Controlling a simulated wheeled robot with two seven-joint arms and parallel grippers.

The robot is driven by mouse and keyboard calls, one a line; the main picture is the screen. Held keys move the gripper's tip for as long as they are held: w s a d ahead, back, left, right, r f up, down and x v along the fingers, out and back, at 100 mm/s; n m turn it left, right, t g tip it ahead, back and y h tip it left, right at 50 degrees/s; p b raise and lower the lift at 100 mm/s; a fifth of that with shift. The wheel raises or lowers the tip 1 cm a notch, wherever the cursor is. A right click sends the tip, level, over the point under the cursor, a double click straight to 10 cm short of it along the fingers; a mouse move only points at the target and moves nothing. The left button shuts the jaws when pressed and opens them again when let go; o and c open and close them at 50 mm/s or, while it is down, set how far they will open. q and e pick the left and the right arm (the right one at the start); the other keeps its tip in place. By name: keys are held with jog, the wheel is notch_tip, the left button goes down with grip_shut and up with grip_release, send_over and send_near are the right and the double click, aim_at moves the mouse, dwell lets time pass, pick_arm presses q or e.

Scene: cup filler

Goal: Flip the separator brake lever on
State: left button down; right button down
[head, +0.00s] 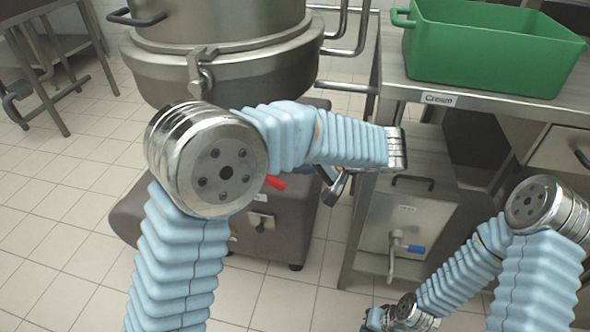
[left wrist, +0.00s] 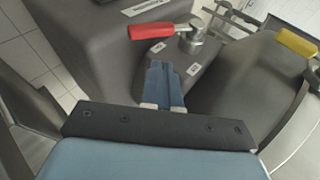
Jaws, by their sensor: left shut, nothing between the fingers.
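A red-handled lever (left wrist: 152,31) on a round metal hub (left wrist: 192,38) sits on the grey separator body in the left wrist view, with small labels beside it. Its red handle points left there. In the head view only a bit of red (head: 275,182) shows below my left arm. My left gripper (left wrist: 164,66) is shut and empty, its fingertips just below the lever in the picture; I cannot tell whether they touch it.
A yellow handle (left wrist: 297,42) is at the right of the left wrist view. The steel separator bowl (head: 225,60) stands above the grey base (head: 140,215). A green tub (head: 490,45) is on a steel table at right.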

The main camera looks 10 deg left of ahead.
pick_arm(q)
jog(key=v, duration=0.7)
jog(key=shift+r+p, duration=0.2)
jog(key=shift+p, duration=0.15)
